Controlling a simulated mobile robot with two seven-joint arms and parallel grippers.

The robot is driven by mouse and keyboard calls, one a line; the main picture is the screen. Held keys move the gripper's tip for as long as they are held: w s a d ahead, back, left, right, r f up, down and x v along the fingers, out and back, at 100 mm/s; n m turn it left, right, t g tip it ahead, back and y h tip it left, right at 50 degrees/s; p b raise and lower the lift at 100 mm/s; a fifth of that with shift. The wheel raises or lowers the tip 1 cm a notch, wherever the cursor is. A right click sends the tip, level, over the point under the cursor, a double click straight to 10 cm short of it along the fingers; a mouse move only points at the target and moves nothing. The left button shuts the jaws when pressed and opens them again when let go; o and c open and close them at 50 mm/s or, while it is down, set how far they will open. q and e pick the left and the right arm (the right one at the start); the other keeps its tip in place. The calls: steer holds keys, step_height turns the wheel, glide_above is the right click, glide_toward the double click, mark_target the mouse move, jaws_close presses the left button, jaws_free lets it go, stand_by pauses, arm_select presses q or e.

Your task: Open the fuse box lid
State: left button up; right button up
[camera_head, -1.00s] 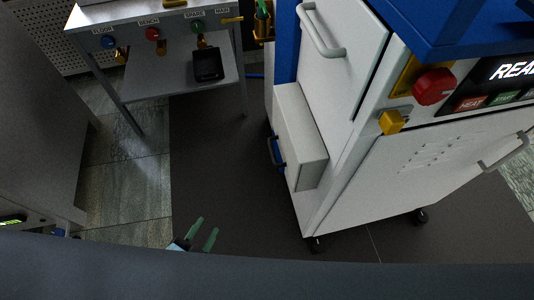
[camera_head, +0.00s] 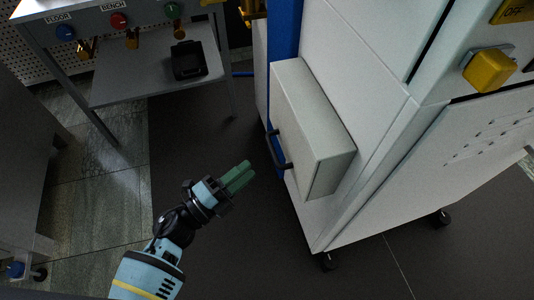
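The fuse box (camera_head: 318,122) is a pale grey box on the side of the white press cabinet, beside a blue upright. Its lid has a dark bar handle (camera_head: 279,150) on the left face, and the lid looks shut. My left gripper (camera_head: 245,172) has green fingers pointing up and right towards the handle. It is left of and below the handle in the picture, with a gap of floor between. Its fingers lie close together with nothing seen between them. My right gripper is not in view.
A grey table (camera_head: 103,92) stands at upper left, with labelled coloured knobs and a black tray (camera_head: 188,60) on its shelf. A yellow switch (camera_head: 489,69) is on the press front. Dark floor mat (camera_head: 190,135) lies open between table and press.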

arm_select(q)
steer(key=x, duration=0.7)
steer(key=shift+w+d+b, duration=0.2)
steer(key=shift+d+b, duration=0.1)
steer(key=shift+b, duration=0.1)
jaws_close()
